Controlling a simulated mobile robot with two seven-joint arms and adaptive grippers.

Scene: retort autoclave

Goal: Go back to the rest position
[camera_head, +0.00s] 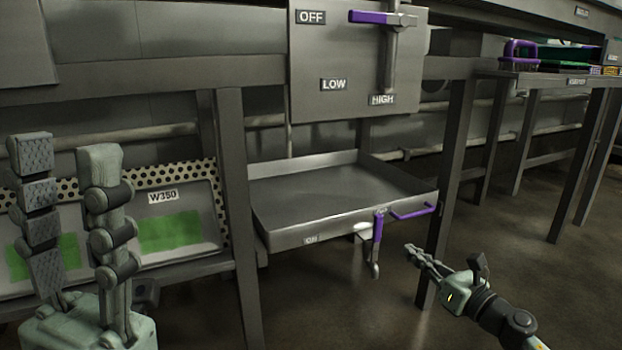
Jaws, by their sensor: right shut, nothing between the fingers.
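My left gripper (66,150) is large in the near left of the head view, pointing up. Its two fingers stand apart with nothing between them. My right gripper (412,252) is at the lower right, with its fingers together and empty, pointing left. It is in front of a table leg and to the right of the metal drawer's (345,228) hanging purple lever (377,240), with a visible gap between them. The drawer is pulled out below the control panel and looks empty.
The panel (340,62) carries OFF, LOW and HIGH labels and a lever with a purple handle (370,17), pointing left near OFF. A purple bar handle (413,209) is on the drawer. A W350 tray (205,205) with green patches is behind my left gripper. Open floor lies at right.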

